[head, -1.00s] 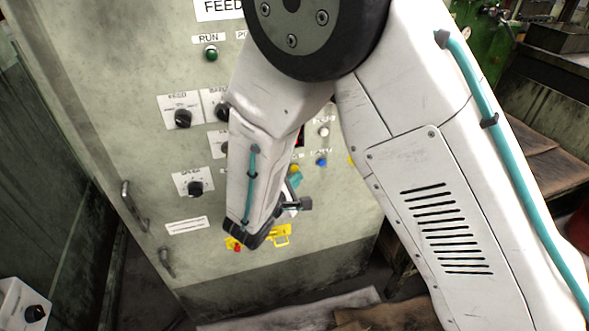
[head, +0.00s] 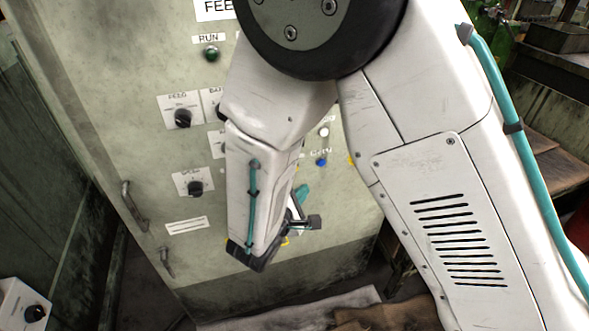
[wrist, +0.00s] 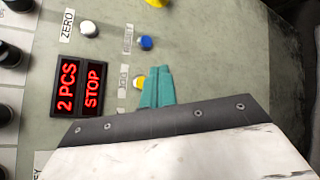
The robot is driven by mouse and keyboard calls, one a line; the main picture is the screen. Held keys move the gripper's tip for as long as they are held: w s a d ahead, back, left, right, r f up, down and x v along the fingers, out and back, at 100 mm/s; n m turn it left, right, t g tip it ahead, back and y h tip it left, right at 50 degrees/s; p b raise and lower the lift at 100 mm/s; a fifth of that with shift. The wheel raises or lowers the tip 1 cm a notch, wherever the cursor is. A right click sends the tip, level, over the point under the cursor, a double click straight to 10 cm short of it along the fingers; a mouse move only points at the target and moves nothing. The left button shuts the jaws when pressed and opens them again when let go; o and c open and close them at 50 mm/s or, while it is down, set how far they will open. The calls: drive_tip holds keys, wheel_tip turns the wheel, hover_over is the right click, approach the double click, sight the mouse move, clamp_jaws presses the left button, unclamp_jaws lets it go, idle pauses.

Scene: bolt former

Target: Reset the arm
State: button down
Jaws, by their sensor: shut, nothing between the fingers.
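My gripper shows in the wrist view as teal fingers (wrist: 156,88) pressed together, with nothing between them. They are in front of the control cabinet's grey panel, beside a red display (wrist: 80,89) that reads "2 PCS" and "STOP". Whether the fingertips touch the panel cannot be told. In the head view my gripper (head: 301,194) is mostly hidden behind my forearm, with only a bit of teal showing. My white arm covers the middle and right of that view.
The cabinet (head: 90,60) has a green RUN button (head: 211,54), black knobs (head: 183,118) and a door handle (head: 133,203). A blue button (wrist: 145,42) and a white button (wrist: 89,28) are near my fingers. A grey box with a knob (head: 34,313) stands at lower left.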

idle(0.4)
drive_tip(key=s+d+r+m+g+h, duration=0.1)
drive_tip(key=s+d+r+m+g, duration=0.3)
drive_tip(key=s+d+g, duration=0.25)
drive_tip(key=s+d+r+m+g+h, duration=0.2)
drive_tip(key=s+d+r+m+g, duration=0.1)
drive_tip(key=s+d+g, duration=0.4)
drive_tip(key=s+d+r+m+t+y, duration=0.1)
drive_tip(key=s+d+r+m+y, duration=0.3)
drive_tip(key=r, duration=0.3)
drive_tip(key=s+d+r+m+y, duration=0.3)
drive_tip(key=s+r+m+y, duration=0.4)
drive_tip(key=shift+s+d+t, duration=0.3)
drive_tip(key=shift+d+t, duration=0.05)
idle(1.2)
